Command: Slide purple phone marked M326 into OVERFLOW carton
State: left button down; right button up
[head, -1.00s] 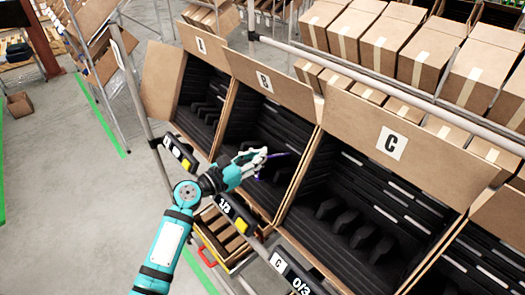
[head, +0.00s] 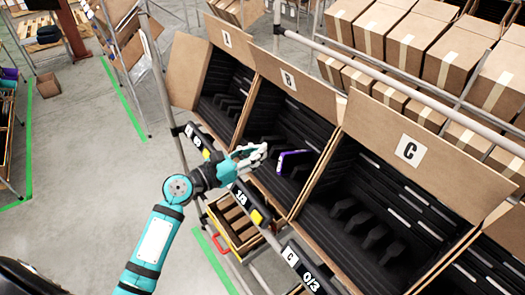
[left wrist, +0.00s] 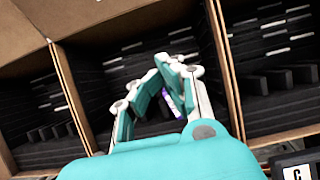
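The purple phone (head: 293,162) stands tilted in the carton marked B (head: 318,97), among dark slotted dividers. A sliver of the phone shows behind my fingers in the left wrist view (left wrist: 175,101); its marking cannot be read. My left gripper (head: 262,153) is at the front of carton B, just left of the phone and apart from it. Its fingers are empty and look slightly open, tips close together in the left wrist view (left wrist: 160,72). No OVERFLOW label is readable. My right gripper is not in view.
Carton C (head: 408,150) stands to the right, with dark dividers inside. Another carton (head: 227,40) stands to the left of B. A rail with small displays (head: 300,265) runs along the front. A yellow tote (head: 232,222) sits below.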

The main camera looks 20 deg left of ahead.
pick_arm(q)
jog(key=shift+s+a, duration=0.1)
jog(key=shift+s, duration=0.05)
jog(key=c, duration=1.4)
grip_release()
jog(key=v, duration=1.2)
